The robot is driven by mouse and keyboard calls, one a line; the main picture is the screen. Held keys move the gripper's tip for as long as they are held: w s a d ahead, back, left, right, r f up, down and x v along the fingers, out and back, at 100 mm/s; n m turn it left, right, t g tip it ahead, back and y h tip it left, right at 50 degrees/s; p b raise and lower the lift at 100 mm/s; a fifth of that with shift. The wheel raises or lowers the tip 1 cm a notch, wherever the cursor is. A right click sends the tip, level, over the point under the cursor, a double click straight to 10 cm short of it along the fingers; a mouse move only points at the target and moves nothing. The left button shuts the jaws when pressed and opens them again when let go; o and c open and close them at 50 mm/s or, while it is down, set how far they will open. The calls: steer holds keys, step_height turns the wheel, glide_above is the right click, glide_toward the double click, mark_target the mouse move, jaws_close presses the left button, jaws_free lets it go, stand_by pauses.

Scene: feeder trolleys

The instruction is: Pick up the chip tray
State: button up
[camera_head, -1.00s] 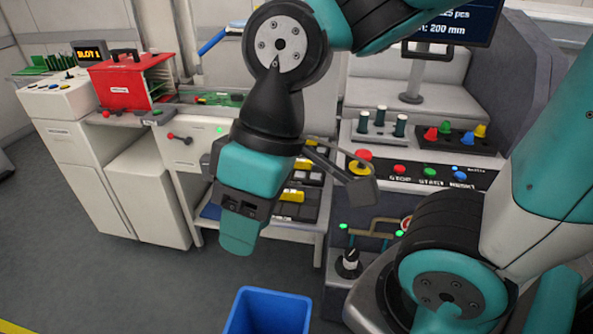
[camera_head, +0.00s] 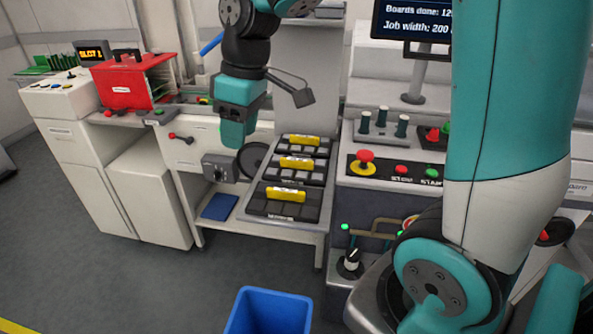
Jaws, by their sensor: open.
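Three black trays with grey square blocks and yellow bars lie in a row on a low white shelf (camera_head: 255,224): a back one (camera_head: 323,150), a middle one (camera_head: 317,180) and a front one (camera_head: 308,213). I cannot tell which of them is the chip tray. My gripper (camera_head: 236,136) hangs in the air with its fingers pointing down, left of the back tray in the picture. It is open and apart from the trays. The gap between its fingers is not clear from this side.
A blue bin (camera_head: 268,312) stands on the floor in front. A flat blue pad (camera_head: 220,206) lies on the shelf's left. A grey control panel with a red knob (camera_head: 366,156) stands at right. A red box (camera_head: 133,82) stands on the left bench. Grey floor at left is clear.

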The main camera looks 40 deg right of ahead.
steer(key=w+d+f+h, duration=0.1)
steer(key=w+d+f, duration=0.2)
steer(key=w+d, duration=0.8)
steer(key=h, duration=0.1)
glide_above(297, 159)
step_height(297, 159, down, 4)
steer(key=r, duration=0.1)
steer(key=shift+g, duration=0.4)
steer(key=f, duration=0.4)
steer(key=f+p, duration=0.1)
steer(key=f, duration=0.3)
steer(key=f+p, duration=0.1)
steer(key=f, duration=0.3)
steer(key=shift+d, duration=0.25)
steer(key=shift+a+f+p, duration=0.15)
steer(key=shift+f+p, duration=0.35)
steer(key=shift+f, duration=1.05)
steer(key=shift+a+f+p, duration=0.15)
steer(key=shift+f+p, duration=0.3)
steer(key=shift+f, duration=1.05)
jaws_close()
